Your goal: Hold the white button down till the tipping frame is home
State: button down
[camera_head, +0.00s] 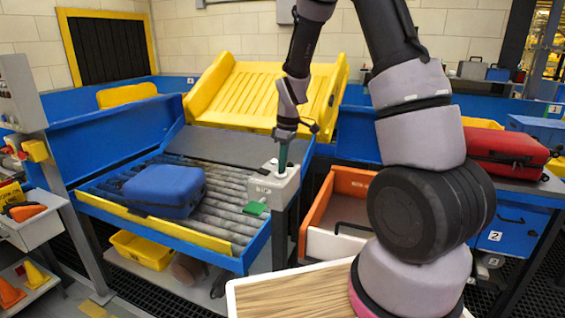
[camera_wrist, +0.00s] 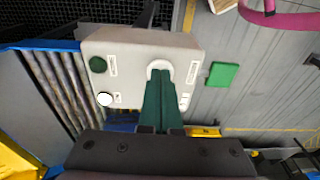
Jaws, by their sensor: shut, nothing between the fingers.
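My gripper (camera_head: 283,165) points down at a pale control box (camera_head: 270,188) on a post. Its green fingers are shut and empty; they also show in the wrist view (camera_wrist: 161,82). Their tips meet a round white button or collar (camera_wrist: 160,66) on the box (camera_wrist: 135,48). The fingers hide its middle, so I cannot tell how far it is pressed. A dark green button (camera_wrist: 97,64) and a small white round one (camera_wrist: 104,99) are to the left. The yellow ribbed tipping frame (camera_head: 262,95) stands tilted behind the rollers in the head view.
A blue suitcase (camera_head: 165,190) lies on the roller conveyor (camera_head: 228,212). A green pad (camera_head: 254,209) is at the box's side. An orange-and-white open bin (camera_head: 347,183) is to the right, with a red suitcase (camera_head: 505,150) beyond my arm.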

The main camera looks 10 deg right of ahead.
aim_at(287, 177)
jog(key=shift+s+f, duration=0.3)
jog(key=shift+f, duration=0.45)
jog(key=shift+a, duration=0.1)
dwell(2.1)
notch_tip(287, 177, up, 15)
jog(key=d, duration=0.1)
jog(key=shift+d+f, duration=0.15)
jog(key=shift+d, duration=0.15)
